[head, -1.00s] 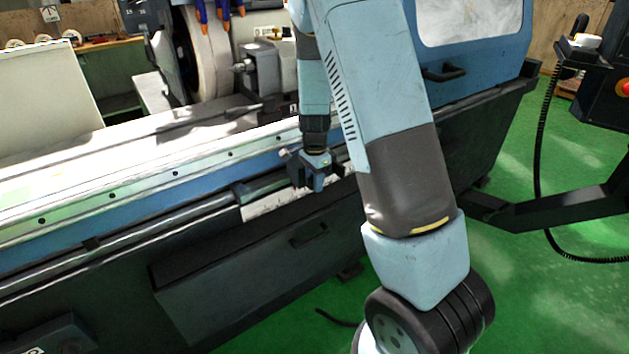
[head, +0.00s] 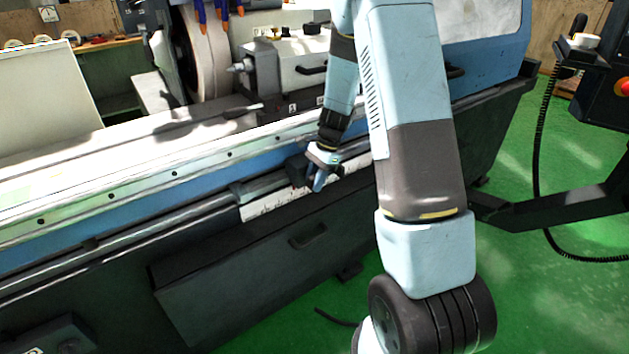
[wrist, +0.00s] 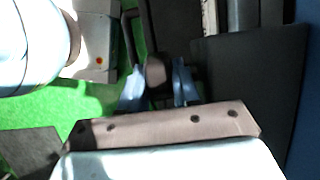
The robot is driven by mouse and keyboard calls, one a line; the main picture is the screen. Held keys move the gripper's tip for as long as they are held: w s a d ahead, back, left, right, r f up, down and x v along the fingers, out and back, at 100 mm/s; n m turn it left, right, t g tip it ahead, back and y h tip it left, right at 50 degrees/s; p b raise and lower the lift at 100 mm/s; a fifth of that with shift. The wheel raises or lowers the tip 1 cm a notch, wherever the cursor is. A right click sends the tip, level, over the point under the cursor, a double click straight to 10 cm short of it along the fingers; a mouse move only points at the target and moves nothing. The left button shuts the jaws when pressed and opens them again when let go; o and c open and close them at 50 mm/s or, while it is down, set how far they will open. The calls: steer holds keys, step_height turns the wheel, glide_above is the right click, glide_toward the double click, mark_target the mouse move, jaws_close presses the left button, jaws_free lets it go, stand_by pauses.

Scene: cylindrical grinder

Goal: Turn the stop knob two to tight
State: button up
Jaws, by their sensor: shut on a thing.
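In the wrist view a dark rounded knob (wrist: 155,71) sits between the two blue fingers of my gripper (wrist: 158,88). The fingers are shut on it. I cannot read a number on it. In the head view my gripper (head: 318,179) is at the front rail of the grinder, beside a dark stop block (head: 297,169). The knob itself is hidden there by the gripper. My wrist leans, its upper end toward the right.
A white scale strip (head: 262,207) runs under the rail (head: 215,205). A dark cabinet with a handle (head: 308,236) juts out below. The grinding wheel (head: 208,55) and the workhead (head: 265,72) stand behind. Green floor (head: 520,290) is open at the right.

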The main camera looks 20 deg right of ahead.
steer(key=shift+w+d+y, duration=0.1)
steer(key=shift+d+y, duration=0.05)
steer(key=shift+y, duration=0.45)
steer(key=shift+g, duration=0.3)
steer(key=o, duration=0.7)
steer(key=v, duration=1.3)
steer(key=shift+d+r, duration=0.1)
steer(key=shift+d, duration=0.35)
